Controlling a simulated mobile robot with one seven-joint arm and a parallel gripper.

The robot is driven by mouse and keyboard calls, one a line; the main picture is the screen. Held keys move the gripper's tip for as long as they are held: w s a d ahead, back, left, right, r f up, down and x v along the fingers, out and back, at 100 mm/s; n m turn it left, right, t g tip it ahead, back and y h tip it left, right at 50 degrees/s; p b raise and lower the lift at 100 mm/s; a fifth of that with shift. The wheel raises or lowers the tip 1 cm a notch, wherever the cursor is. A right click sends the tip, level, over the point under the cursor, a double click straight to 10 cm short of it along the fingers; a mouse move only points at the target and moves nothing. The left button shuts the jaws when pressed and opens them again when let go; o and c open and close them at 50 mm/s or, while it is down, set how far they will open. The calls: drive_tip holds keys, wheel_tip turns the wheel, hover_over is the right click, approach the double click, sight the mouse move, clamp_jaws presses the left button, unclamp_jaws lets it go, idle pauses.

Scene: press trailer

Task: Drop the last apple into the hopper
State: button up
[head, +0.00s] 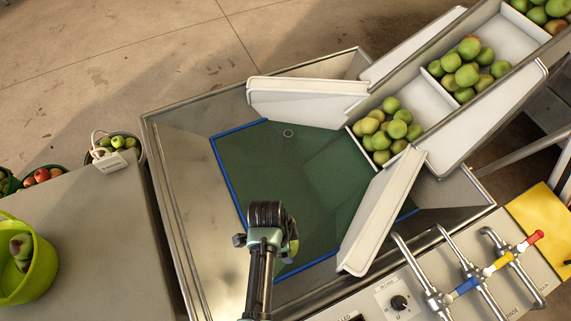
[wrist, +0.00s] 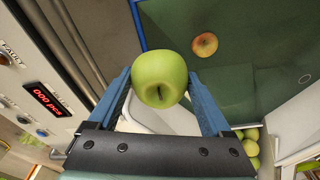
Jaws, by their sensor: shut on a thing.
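The hopper (head: 178,190) is a wide metal bin with a green, blue-edged floor (head: 325,195). My gripper (head: 267,215) is over the near part of that floor in the head view. In the wrist view my gripper (wrist: 165,88) is shut on a green apple (wrist: 160,78), held between its two blue fingers. In the head view only a sliver of the held apple (head: 293,246) shows beside the gripper. A red-yellow apple (wrist: 205,44) lies on the green floor in the wrist view; I cannot make it out in the head view.
A compartmented conveyor (head: 432,92) with green apples rises at the upper right. White guide panels (head: 385,210) flank its lower end. Pipes with coloured handles (head: 500,262) stand at lower right. A lime bucket (head: 40,285) sits on the left table, holding a greenish item.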

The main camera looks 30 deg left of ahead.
wheel_tip(320, 180, down, 4)
drive_tip(key=b, duration=0.3)
drive_tip(key=shift+f+b, duration=0.2)
drive_tip(key=shift+b, duration=0.1)
drive_tip(key=o, duration=1.3)
drive_tip(key=shift+r, duration=0.1)
drive_tip(key=r, duration=0.4)
drive_tip(key=a+r, duration=0.1)
drive_tip(key=r, duration=0.3)
drive_tip(key=s+r, duration=0.1)
drive_tip(key=r, duration=0.3)
drive_tip(key=shift+a+r+p, duration=0.25)
drive_tip(key=shift+r+p, duration=0.05)
drive_tip(key=shift+r, duration=0.1)
